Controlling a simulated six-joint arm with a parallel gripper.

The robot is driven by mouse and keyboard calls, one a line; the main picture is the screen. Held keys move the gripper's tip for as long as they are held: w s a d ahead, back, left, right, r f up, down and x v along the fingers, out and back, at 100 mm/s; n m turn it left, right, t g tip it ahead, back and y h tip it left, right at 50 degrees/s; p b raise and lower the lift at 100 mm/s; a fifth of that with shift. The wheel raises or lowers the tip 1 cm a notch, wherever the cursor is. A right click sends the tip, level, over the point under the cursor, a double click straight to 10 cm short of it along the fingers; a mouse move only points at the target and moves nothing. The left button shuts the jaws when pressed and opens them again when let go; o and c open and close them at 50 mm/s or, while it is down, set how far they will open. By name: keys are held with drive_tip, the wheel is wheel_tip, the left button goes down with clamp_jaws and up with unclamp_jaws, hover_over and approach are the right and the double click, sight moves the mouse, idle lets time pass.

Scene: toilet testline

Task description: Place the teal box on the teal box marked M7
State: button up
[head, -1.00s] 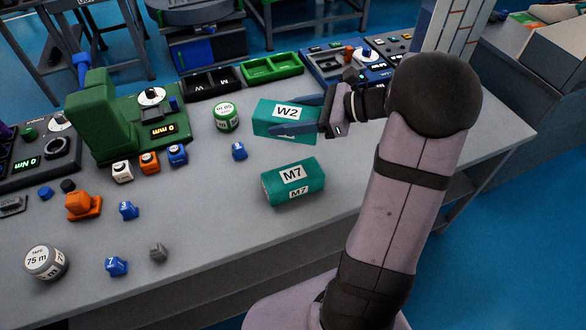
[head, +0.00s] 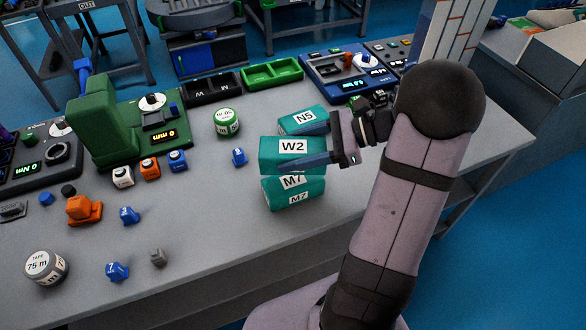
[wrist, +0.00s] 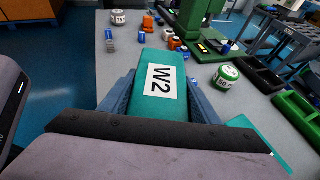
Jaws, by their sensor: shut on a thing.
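My gripper (head: 318,143) is shut on a teal box marked W2 (head: 278,149). The W2 box also shows between the fingers in the wrist view (wrist: 147,93). It is held over the teal box marked M7 (head: 285,197), which stands on the grey table and is partly covered by it in the head view. I cannot tell whether the two boxes touch. Another teal box marked N5 (head: 295,117) sits behind W2, partly hidden by the gripper. In the wrist view M7 is hidden.
A green-labelled tape roll (head: 227,123) and a small blue piece (head: 239,156) stand left of the boxes. A green machine (head: 100,120) is farther left. Black and green trays (head: 272,73) line the back.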

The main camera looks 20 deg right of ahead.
drive_tip(key=shift+f, duration=3)
drive_tip(key=shift+f, duration=0.15)
drive_tip(key=o, duration=1.3)
drive_tip(key=shift+r, duration=0.2)
drive_tip(key=b+v, duration=0.1)
drive_tip(key=v, duration=1.1)
drive_tip(key=shift+s+f, duration=0.1)
